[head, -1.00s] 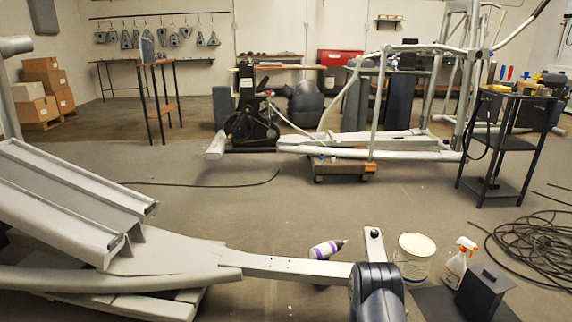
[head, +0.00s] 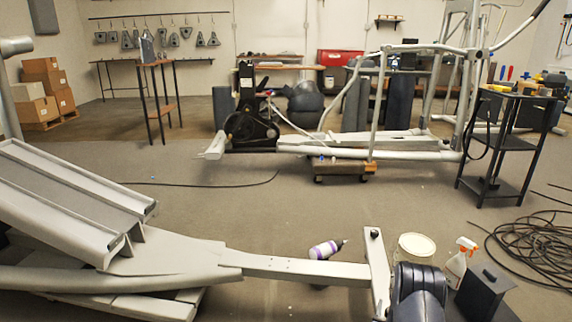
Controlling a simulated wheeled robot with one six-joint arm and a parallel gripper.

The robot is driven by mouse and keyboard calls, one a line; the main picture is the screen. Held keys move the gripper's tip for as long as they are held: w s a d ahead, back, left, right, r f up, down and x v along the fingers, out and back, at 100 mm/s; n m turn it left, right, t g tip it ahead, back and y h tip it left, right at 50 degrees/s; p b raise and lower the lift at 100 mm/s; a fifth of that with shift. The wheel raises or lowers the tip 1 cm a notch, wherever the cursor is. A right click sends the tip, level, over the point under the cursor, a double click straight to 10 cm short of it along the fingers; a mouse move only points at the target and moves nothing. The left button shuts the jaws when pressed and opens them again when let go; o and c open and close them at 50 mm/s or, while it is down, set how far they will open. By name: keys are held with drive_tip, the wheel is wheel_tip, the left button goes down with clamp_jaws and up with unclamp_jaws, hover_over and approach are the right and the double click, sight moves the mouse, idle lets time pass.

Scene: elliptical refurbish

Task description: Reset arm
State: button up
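A dark, ribbed, rounded part, seemingly a link of my arm, rises from the bottom edge right of centre in the head view. No gripper fingers show in this view, so whether my gripper is open or shut is hidden.
A spray bottle (head: 458,262), a black box (head: 484,290) and coiled cable (head: 535,248) are at right. Another elliptical frame (head: 335,150) and a black cart (head: 503,142) stand beyond open floor.

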drive_tip(key=shift+n+t+y, duration=0.35)
drive_tip(key=shift+n+y, duration=0.8)
drive_tip(key=shift+y, duration=0.65)
drive_tip(key=shift+n+t+y, duration=0.35)
drive_tip(key=shift+n+y, duration=0.8)
drive_tip(key=shift+y, duration=0.65)
drive_tip(key=shift+y, duration=0.3)
drive_tip(key=shift+r, duration=0.1)
